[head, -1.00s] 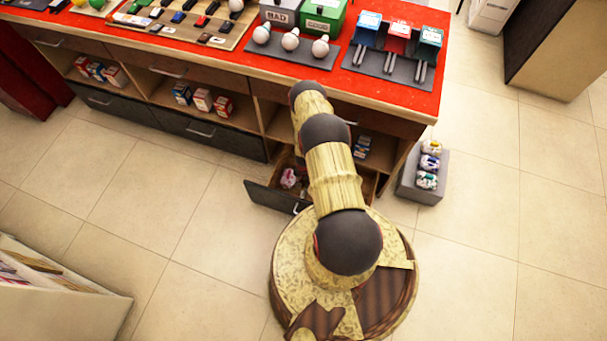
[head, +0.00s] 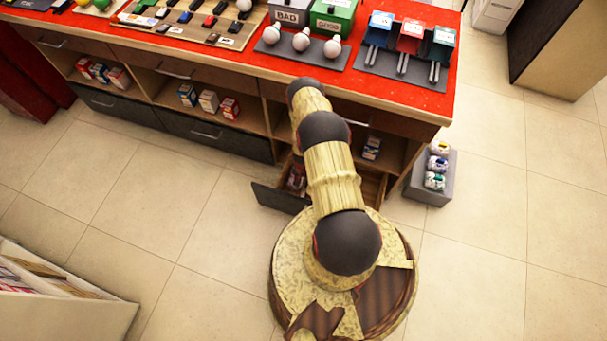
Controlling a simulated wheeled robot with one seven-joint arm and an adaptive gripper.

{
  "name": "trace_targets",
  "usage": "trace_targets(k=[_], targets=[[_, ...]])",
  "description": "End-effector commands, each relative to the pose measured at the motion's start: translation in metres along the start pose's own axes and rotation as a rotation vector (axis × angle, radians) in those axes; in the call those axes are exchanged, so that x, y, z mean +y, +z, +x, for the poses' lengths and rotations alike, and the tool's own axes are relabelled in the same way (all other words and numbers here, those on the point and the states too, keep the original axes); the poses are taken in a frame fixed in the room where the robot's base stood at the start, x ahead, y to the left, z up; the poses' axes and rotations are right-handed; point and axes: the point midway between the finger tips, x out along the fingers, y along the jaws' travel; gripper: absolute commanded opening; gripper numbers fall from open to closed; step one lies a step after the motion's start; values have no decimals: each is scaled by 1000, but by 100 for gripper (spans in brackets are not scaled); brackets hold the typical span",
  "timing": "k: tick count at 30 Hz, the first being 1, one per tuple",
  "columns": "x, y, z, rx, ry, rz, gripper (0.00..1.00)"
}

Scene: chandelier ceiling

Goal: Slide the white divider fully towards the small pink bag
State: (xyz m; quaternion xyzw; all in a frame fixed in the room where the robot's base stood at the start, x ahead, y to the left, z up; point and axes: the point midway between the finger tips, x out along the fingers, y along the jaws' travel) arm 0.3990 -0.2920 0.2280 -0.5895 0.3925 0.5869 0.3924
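A dark-fronted drawer (head: 276,198) stands pulled out low in the counter, partly behind my arm. Inside it, beside my arm, a small pinkish-brown item (head: 297,179) shows; I cannot tell whether it is the small pink bag. The white divider cannot be made out. My arm reaches forward over the drawer and hides much of its inside. My gripper is hidden beyond the arm links, so its state does not show.
The red-topped counter (head: 395,92) stands ahead with bulbs, bins and trays on it. Small boxes (head: 208,101) sit on its open shelves. A grey crate (head: 430,190) with bottles stands on the floor at right. A white rack (head: 60,305) is at lower left.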

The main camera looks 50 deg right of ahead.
Motion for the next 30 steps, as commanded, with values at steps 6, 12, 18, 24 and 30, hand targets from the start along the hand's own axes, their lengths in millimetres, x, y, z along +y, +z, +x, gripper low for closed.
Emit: trace_targets(k=[6, 12, 18, 24, 30], targets=[[1, 1, 0, -2, 1, 1, 27], [2, 2, 0, -2, 2, 1, 27], [1, 1, -13, -2, 1, 1, 27], [0, 0, -40, 0, 0, 1, 27], [0, 0, -72, 0, 0, 1, 27]])
